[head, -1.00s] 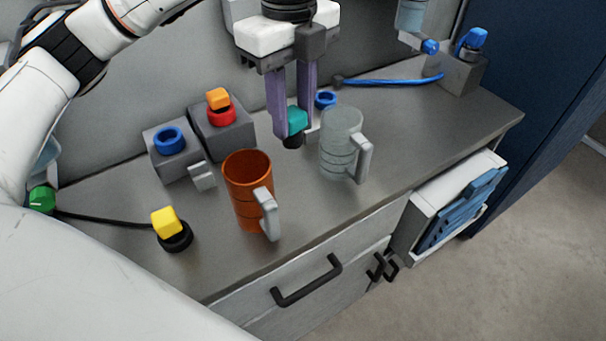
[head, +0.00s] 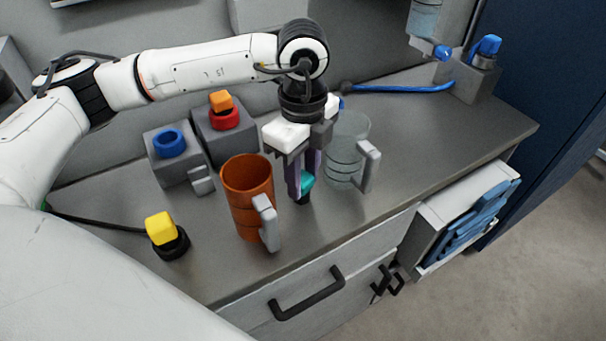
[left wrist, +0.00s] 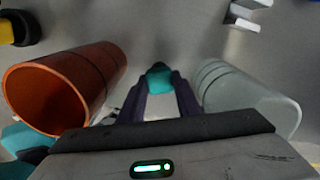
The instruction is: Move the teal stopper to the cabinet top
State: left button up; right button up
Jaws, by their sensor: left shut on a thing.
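The teal stopper (head: 307,182) has a dark lower end and is held between the fingers of my left gripper (head: 303,188). In the head view the gripper points down between the orange mug and the clear mug, and the stopper's dark end is at or just above the grey cabinet top (head: 340,225); I cannot tell if it touches. The left wrist view also shows the stopper (left wrist: 159,77) between the fingertips. My right gripper is not in view.
The orange mug (head: 246,195) stands close left of the gripper, and the clear mug (head: 346,150) close right and behind. A yellow stopper (head: 162,228) stands at the front left. Grey blocks with a blue ring (head: 169,142) and an orange-and-red stopper (head: 222,108) stand behind. The front right top is clear.

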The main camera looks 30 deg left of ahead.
aim_at(303, 177)
pick_arm(q)
jog(key=shift+f, duration=0.1)
jog(key=shift+f, duration=0.15)
jog(key=o, duration=1.2)
jog(key=shift+c, duration=0.2)
notch_tip(303, 177, up, 12)
jog(key=shift+r+b, duration=0.25)
jog(key=shift+b, duration=0.15)
